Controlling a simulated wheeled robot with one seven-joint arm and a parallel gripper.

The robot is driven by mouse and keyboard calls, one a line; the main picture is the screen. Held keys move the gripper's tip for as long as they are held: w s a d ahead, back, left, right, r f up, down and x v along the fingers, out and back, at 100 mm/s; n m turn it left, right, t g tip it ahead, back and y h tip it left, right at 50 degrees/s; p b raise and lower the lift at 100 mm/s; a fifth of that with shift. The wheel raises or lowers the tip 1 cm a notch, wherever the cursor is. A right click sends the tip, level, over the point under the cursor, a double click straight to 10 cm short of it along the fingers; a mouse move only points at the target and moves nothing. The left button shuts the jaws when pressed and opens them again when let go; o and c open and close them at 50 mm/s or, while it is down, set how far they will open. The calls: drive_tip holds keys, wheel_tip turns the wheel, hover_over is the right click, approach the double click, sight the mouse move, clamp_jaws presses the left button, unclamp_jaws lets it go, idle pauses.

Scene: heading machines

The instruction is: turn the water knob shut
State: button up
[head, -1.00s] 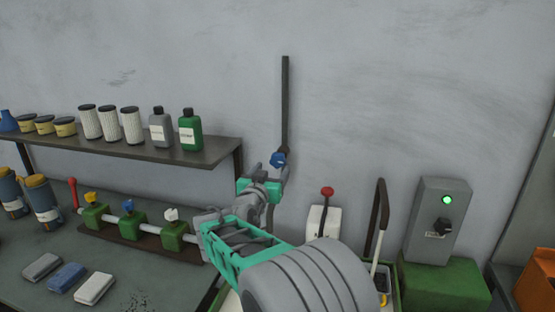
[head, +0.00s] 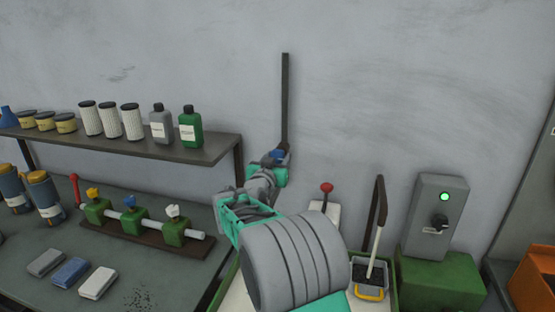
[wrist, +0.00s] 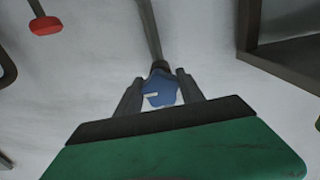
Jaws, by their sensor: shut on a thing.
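The water knob (head: 279,154) is a small blue handle at the lower end of a dark vertical pipe (head: 285,100) on the grey wall. In the wrist view the blue knob (wrist: 159,91) sits between the two dark fingers of my gripper (wrist: 158,92), with a small white mark on its face. My gripper (head: 281,158) is shut on the knob. In the head view my gripper and arm hide part of the knob and what is below it.
Left is a bench with a rack of green valves (head: 135,224) bearing yellow, blue and white knobs. A shelf (head: 150,147) with bottles and filters is above. A red-knobbed lever (head: 326,188), a dustpan (head: 370,272) and a switch box (head: 436,215) stand right.

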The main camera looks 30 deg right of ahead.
drive_tip(key=c, duration=0.7)
drive_tip(key=shift+f, duration=0.1)
drive_tip(key=n+b, duration=0.2)
drive_tip(key=n, duration=0.1)
drive_tip(key=n+b, duration=0.1)
drive_tip(key=n, duration=0.2)
drive_tip(key=shift+s+n, duration=0.1)
drive_tip(key=shift+n, duration=0.2)
drive_tip(key=n, duration=0.5)
drive_tip(key=shift+d+r, duration=0.1)
drive_tip(key=shift+r, duration=0.1)
drive_tip(key=n+p, duration=0.2)
drive_tip(key=n, duration=0.4)
drive_tip(key=shift+s, duration=0.1)
drive_tip(key=shift+n, duration=0.3)
